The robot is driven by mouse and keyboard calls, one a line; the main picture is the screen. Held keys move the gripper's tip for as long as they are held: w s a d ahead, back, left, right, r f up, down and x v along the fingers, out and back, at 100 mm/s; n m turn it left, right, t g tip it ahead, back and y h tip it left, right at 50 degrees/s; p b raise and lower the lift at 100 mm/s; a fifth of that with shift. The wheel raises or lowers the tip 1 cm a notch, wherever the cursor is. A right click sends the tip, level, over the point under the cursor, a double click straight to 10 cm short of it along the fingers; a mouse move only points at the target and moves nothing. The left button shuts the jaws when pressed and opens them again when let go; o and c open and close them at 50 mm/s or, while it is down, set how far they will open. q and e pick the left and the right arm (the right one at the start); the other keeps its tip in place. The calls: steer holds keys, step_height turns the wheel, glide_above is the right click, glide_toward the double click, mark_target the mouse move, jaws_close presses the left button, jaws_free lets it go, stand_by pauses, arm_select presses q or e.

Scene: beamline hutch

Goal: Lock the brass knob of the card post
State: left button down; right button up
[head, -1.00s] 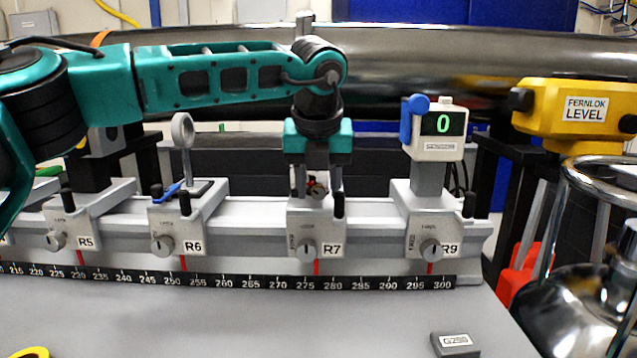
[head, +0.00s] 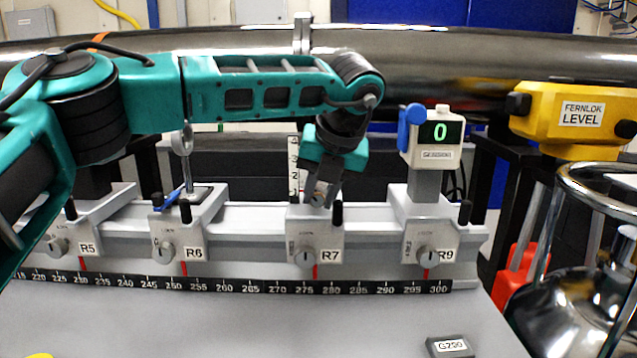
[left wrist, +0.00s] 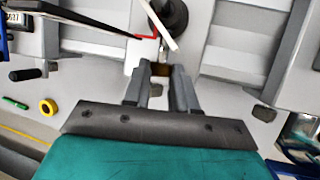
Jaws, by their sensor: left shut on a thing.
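The card post stands on the R7 carriage (head: 328,238), with its white numbered card (head: 294,165) upright just left of my left gripper (head: 320,190). My left gripper is tilted over the post, its fingertips low by the carriage top. In the left wrist view the gripper (left wrist: 161,72) is shut on the small brass knob (left wrist: 160,69), which shows between the fingertips. In the head view the fingers mostly hide the knob. The marks around the knob cannot be read. My right gripper is not in view.
Carriages R5 (head: 88,230), R6 (head: 194,235) and R9 (head: 447,235) share the rail. R6 bears a ring post, R9 a sensor (head: 433,140) reading 0. A yellow level (head: 570,120) stands at right. The grey table front (head: 230,325) is mostly clear.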

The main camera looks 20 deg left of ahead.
arm_select(q)
steer(key=c, duration=0.9)
jaws_free()
steer(key=shift+r, duration=0.1)
steer(key=p+v, duration=0.1)
steer(key=v, duration=1.1)
steer(key=shift+s+r+p, duration=0.2)
steer(key=shift+r+p, duration=0.15)
steer(key=shift+d, duration=0.15)
